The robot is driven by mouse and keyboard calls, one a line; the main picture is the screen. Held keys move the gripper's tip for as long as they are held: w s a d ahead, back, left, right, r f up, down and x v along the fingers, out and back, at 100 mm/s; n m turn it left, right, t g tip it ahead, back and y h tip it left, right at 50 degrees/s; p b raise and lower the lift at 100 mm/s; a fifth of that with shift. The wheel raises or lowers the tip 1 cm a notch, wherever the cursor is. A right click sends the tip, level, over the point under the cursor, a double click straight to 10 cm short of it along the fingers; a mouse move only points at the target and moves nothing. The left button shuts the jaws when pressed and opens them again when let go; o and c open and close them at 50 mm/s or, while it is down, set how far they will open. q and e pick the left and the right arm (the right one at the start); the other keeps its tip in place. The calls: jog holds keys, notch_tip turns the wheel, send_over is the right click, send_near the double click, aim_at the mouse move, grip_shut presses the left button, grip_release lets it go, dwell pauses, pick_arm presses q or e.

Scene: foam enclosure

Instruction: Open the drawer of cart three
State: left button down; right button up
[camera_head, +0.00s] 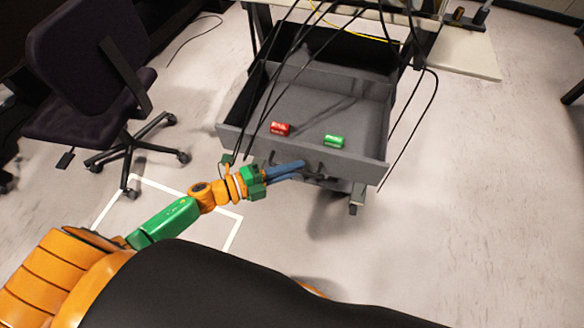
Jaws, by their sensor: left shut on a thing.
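The grey drawer (345,164) of the cart is pulled out towards me, and its inside shows from above. A red can (280,129) and a green can (334,141) lie in it near the front panel. My left gripper (301,168) reaches in from the left to the front panel. Its blue fingers are shut on the drawer handle (320,167), which is partly hidden by them. My right gripper is not in view.
A dark office chair (92,80) on wheels stands at the left. Several black cables (405,125) hang in front of and beside the drawer. White lines (233,236) mark the floor by my left arm. The floor at the right is clear.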

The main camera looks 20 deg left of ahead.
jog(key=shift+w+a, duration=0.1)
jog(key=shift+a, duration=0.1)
pick_arm(q)
jog(key=c, duration=0.9)
grip_release()
jog(key=shift+w, duration=0.1)
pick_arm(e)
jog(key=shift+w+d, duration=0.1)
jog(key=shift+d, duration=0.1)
pick_arm(q)
jog(key=shift+a, duration=0.1)
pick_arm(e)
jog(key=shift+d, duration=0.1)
pick_arm(q)
jog(key=v, duration=0.7)
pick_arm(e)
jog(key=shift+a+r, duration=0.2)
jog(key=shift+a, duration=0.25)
